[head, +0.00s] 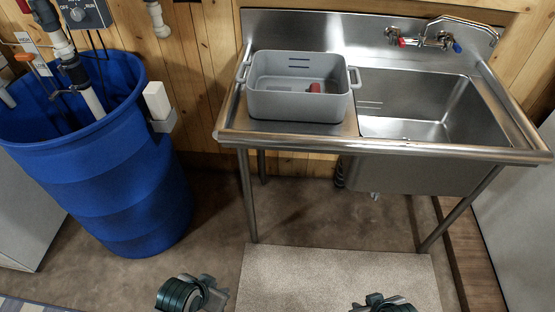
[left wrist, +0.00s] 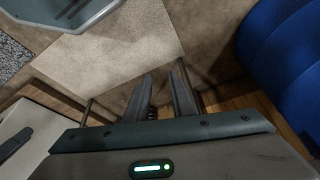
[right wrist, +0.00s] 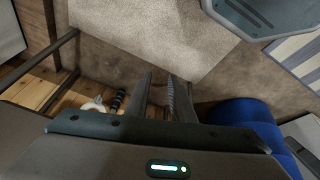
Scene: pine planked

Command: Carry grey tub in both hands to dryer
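The grey tub (head: 298,105) stands upright on the left drainboard of the steel sink. It has a loop handle at each end, the left (head: 243,72) and the right (head: 355,77), and a small red object (head: 315,87) lies inside it. My left gripper (head: 205,292) and right gripper (head: 383,302) are low at the bottom of the head view, well apart from the tub. In the left wrist view the left fingers (left wrist: 163,92) are parted with nothing between them. In the right wrist view the right fingers (right wrist: 160,95) are also parted and empty. No dryer can be made out for certain.
The steel sink (head: 380,146) has a basin on the right and thin legs. A large blue barrel (head: 125,190) with pipes stands left of it. White cabinet-like sides show at the left (head: 30,220) and right (head: 520,210) edges. A pale mat (head: 335,275) lies before the sink.

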